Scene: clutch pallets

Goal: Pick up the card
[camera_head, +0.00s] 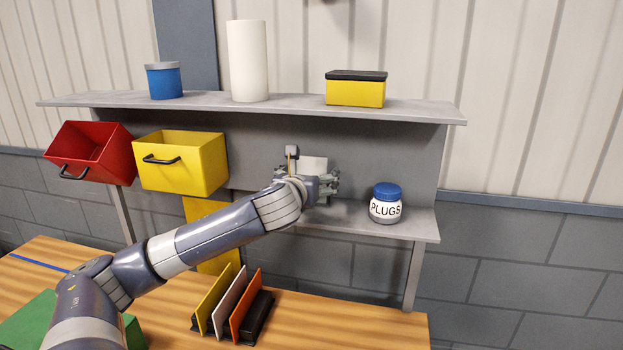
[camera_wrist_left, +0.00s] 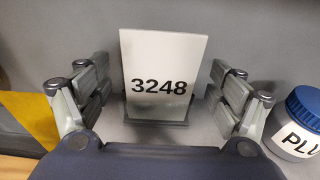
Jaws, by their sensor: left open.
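The card is white with the number 3248 and stands upright in a small dark holder, seen in the left wrist view (camera_wrist_left: 160,62). In the head view the card (camera_head: 314,164) shows only in part on the lower shelf, behind my left gripper (camera_head: 328,187). My left gripper is open in the left wrist view (camera_wrist_left: 158,92), with one finger set to the left of the card and one to the right. Gaps show between the fingers and the card's edges. My right gripper is in neither view.
A jar labelled PLUGS (camera_head: 386,204) stands right of the gripper on the lower shelf (camera_head: 418,226). Red (camera_head: 92,150) and yellow (camera_head: 183,162) bins hang at the left. A rack with coloured plates (camera_head: 232,305) stands on the wooden table (camera_head: 375,325) below.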

